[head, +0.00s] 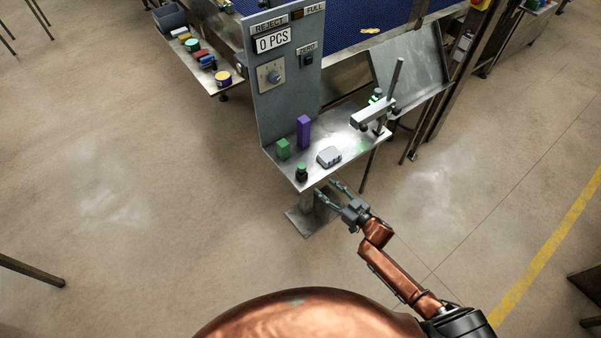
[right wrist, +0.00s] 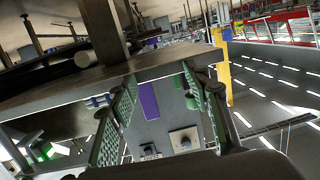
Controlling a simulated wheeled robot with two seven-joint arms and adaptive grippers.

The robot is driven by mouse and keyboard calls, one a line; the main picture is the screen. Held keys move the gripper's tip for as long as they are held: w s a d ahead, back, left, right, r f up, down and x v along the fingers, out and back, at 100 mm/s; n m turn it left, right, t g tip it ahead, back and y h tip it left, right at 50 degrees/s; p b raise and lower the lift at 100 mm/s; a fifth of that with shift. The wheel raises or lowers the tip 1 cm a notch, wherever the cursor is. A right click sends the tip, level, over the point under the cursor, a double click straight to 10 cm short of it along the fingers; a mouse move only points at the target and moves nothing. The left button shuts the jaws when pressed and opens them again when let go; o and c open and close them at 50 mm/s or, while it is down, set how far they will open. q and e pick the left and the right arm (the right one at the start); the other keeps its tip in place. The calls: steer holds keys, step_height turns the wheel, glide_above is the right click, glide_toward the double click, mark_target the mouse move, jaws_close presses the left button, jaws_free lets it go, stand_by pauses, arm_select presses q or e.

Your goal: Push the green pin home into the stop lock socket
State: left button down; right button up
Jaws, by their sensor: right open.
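A small piece with a green top and dark body (head: 302,172) stands at the near corner of the steel shelf (head: 345,140); it looks like the green pin, but I cannot tell for sure or how deep it sits. Another small green part (head: 376,97) is by the grey divider arm (head: 370,115). I cannot make out the socket clearly. My right gripper (head: 326,188) is open and empty, just off and below the shelf's near edge, to the right of the dark-bodied piece. Its two green-padded fingers show apart in the right wrist view (right wrist: 163,84). My left gripper is out of view.
A green block (head: 283,149), a purple block (head: 304,131) and a grey box (head: 329,157) stand on the shelf. An upright control panel (head: 285,100) rises behind its left side. A post supports the shelf.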

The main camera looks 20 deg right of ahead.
mark_target(302, 168)
steer(key=w+a+r+y, duration=0.1)
steer(key=a+r, duration=0.1)
steer(key=w+a+r+n+b, duration=0.1)
steer(key=w+a+r, duration=0.1)
steer(key=w+a+r+y, duration=0.1)
steer(key=a+r, duration=0.1)
steer(key=shift+w+a+r+y+b, duration=0.2)
steer(key=shift+w+r+y+b, duration=0.1)
steer(key=shift+w+r+b, duration=0.1)
steer(key=shift+b+x, duration=0.3)
steer(key=shift+x, duration=0.9)
steer(key=shift+w+a, duration=0.15)
steer(key=shift+w, duration=0.2)
steer(key=shift+w+r, duration=0.1)
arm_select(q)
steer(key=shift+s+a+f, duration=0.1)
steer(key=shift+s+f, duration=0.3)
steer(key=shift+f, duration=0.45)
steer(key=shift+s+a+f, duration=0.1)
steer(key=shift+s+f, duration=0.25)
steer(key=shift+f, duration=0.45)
arm_select(e)
jaws_close()
